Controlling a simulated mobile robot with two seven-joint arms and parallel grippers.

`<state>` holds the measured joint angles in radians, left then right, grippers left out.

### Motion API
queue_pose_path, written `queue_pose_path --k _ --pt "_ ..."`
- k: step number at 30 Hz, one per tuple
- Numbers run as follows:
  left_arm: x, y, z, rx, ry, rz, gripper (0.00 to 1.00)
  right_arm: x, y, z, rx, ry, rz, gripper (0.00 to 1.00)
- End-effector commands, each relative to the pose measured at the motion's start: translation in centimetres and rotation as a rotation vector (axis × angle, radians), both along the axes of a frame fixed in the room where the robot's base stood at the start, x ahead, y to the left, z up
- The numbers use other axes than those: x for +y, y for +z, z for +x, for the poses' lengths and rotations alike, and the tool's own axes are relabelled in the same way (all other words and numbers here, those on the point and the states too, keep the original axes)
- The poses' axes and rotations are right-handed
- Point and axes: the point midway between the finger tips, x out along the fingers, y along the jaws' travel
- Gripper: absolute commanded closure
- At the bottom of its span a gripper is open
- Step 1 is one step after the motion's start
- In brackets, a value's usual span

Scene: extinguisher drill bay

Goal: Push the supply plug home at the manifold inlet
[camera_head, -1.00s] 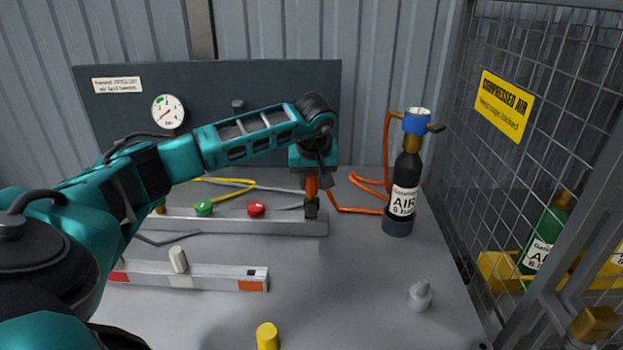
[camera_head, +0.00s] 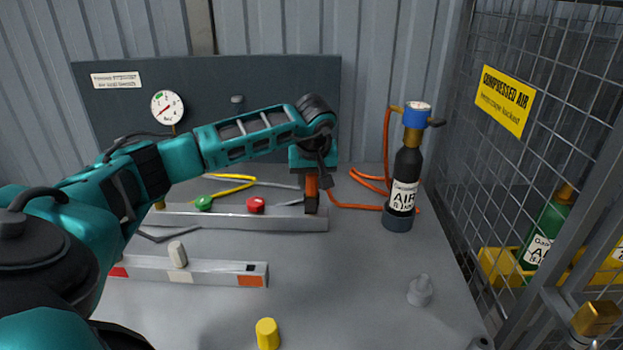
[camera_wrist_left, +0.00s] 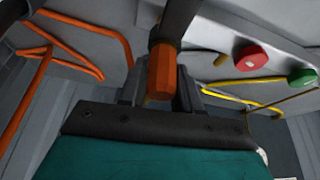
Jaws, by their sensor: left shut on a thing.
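The manifold (camera_head: 235,220) is a long silver bar on the bench, with a green knob (camera_head: 204,204) and a red knob (camera_head: 256,206) on it. My left gripper (camera_head: 312,190) points down at the bar's right end. It is shut on the orange supply plug (camera_wrist_left: 161,72), which shows between the fingers in the left wrist view. A dark round piece (camera_wrist_left: 178,18) meets the plug's far end there. The inlet is mostly hidden, and I cannot tell how deep the plug sits. My right gripper is not in view.
A black air cylinder (camera_head: 405,180) stands to the right, with an orange hose (camera_head: 355,206) near it. In front are a striped bar (camera_head: 215,272), a yellow cap (camera_head: 267,333) and a grey peg (camera_head: 420,291). A mesh cage (camera_head: 520,150) borders the right side.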

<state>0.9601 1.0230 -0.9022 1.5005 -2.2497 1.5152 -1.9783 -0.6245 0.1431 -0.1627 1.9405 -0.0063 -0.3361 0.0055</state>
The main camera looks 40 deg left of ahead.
Motion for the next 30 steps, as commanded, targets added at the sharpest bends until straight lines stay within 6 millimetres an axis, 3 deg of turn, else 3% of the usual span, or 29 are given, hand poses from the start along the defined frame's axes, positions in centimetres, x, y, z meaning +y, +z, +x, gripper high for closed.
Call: queue_pose_path --k 10,20,23,30 --pt "0.0 -0.2 -0.1 0.005 -0.001 0.0 0.38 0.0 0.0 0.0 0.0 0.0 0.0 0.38" --pt "0.0 -0.2 -0.1 0.005 -0.001 0.0 0.38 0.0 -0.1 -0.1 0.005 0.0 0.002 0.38" --pt "-0.3 1.1 -0.3 0.001 -0.001 0.0 0.38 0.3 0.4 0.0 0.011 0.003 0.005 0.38" --pt "-1.9 6.2 -1.7 -0.001 -0.002 0.001 0.38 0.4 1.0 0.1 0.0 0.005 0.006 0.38"
